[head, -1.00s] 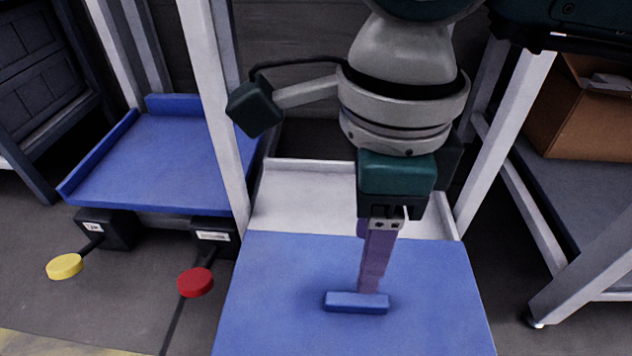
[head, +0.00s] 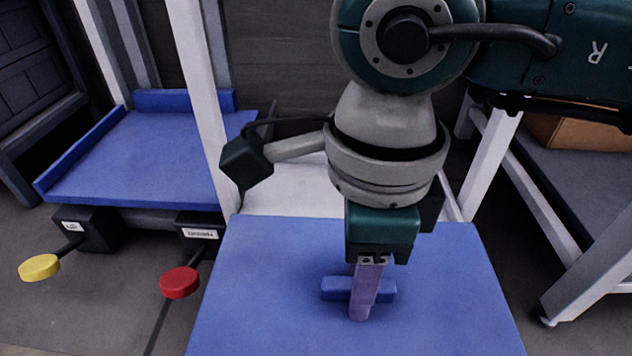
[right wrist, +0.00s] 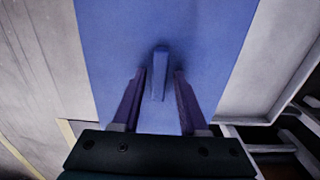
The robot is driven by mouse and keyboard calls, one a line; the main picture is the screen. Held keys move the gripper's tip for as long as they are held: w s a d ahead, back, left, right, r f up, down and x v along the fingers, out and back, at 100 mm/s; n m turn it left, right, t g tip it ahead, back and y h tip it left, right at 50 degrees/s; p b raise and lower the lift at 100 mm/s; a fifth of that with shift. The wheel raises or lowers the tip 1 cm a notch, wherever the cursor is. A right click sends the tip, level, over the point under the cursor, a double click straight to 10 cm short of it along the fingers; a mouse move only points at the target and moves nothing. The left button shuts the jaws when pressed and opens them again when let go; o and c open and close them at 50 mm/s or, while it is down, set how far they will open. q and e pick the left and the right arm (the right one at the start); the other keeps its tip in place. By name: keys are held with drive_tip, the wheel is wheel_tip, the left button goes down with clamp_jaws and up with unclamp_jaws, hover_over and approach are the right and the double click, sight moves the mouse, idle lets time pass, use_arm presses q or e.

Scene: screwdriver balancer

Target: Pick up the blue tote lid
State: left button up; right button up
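The blue tote lid (head: 270,300) is a flat blue panel with a raised bar handle (head: 335,287) near its middle. My right gripper (head: 360,316) points down over the lid, and its purple fingers cover the middle of the handle in the head view. In the right wrist view the right gripper (right wrist: 159,74) is open, its fingers apart on either side of the lid handle (right wrist: 160,68). Gaps show between the handle and both fingers. How far the fingertips reach down beside the handle I cannot tell. My left gripper is not in view.
The lid lies within a pale frame with upright posts (head: 200,110). At right stands a grey table (head: 570,190) with a cardboard box (head: 580,138).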

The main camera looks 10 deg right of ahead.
clamp_jaws()
idle(1.1)
